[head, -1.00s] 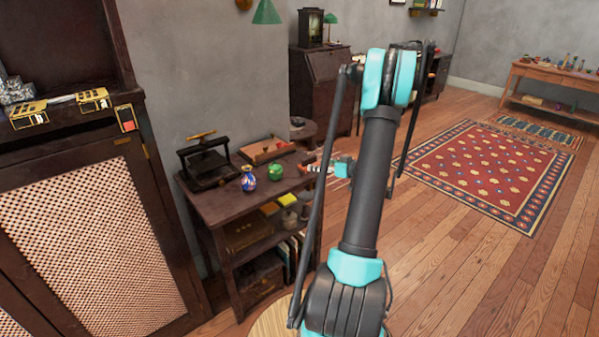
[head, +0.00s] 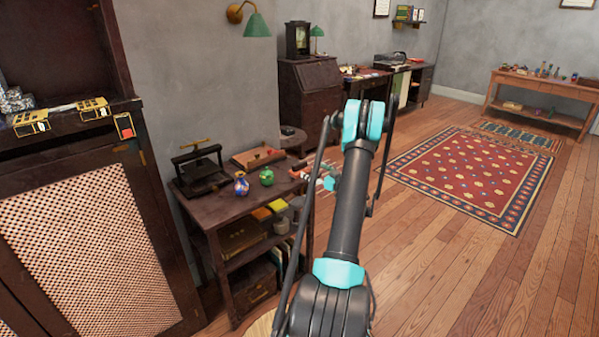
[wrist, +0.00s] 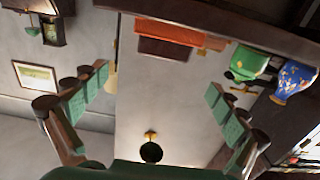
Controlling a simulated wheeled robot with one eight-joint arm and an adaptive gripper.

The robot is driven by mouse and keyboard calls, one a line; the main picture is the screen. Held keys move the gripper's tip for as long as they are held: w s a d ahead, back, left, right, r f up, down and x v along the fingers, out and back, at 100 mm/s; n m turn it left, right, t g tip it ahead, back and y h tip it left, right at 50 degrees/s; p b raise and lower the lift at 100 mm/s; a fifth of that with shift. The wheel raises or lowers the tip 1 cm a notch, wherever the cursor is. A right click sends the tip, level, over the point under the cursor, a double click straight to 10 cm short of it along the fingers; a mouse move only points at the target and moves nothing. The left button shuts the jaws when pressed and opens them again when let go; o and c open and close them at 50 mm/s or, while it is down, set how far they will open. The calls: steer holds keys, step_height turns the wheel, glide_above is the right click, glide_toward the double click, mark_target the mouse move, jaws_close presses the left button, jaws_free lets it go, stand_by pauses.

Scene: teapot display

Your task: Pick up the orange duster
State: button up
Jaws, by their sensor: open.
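A long orange piece (head: 264,153) lies on a shallow brown tray (head: 242,165) on the small dark side table; it may be the duster, but it is too small to tell. The orange piece also shows in the wrist view (wrist: 185,29), at the upper middle, where the picture is upside down. My gripper (wrist: 157,84) is open and empty, with green-padded fingers spread wide.
A blue patterned vase (head: 241,184) and a green vase (head: 267,177) stand close to the tray. A black press (head: 198,165) stands to the left. Yellow and orange items (head: 268,209) lie on the shelf below. Open floor (head: 450,270) lies to the right.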

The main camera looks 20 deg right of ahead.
mark_target(301, 164)
steer(key=x, duration=0.3)
steer(key=shift+w+a, duration=0.15)
steer(key=shift+w, duration=0.15)
steer(key=shift+x, duration=2.6)
steer(key=shift+s+a+f, duration=0.1)
steer(key=shift+a, duration=0.1)
steer(key=c, duration=1.3)
steer(key=shift+o, duration=0.2)
step_height(301, 164, up, 20)
